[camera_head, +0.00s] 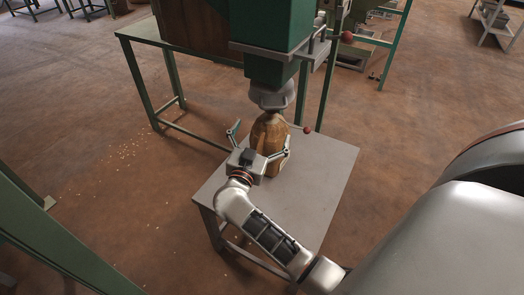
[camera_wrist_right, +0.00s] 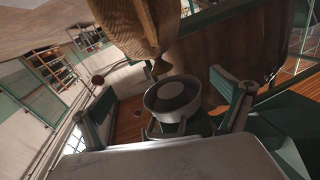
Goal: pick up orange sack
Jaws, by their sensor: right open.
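The orange sack (camera_head: 270,130), brown-orange with a narrower top, stands upright on a small grey table (camera_head: 325,165). It is directly below the grey spout (camera_head: 272,96) of a green hopper. My right gripper (camera_head: 262,139) is open at the near side of the sack, one finger to its left and one along its right side. I cannot tell whether the fingers touch it. In the right wrist view the two fingers (camera_wrist_right: 166,115) are spread apart. Brown surfaces fill the top there, and I cannot tell which is the sack. My left gripper is not in view.
The green hopper housing (camera_head: 280,40) overhangs the table closely. A lever with a red knob (camera_head: 307,130) sticks out right of the sack. A green-framed bench (camera_head: 150,35) stands behind left. The table's right half is clear. Crumbs lie on the floor at left.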

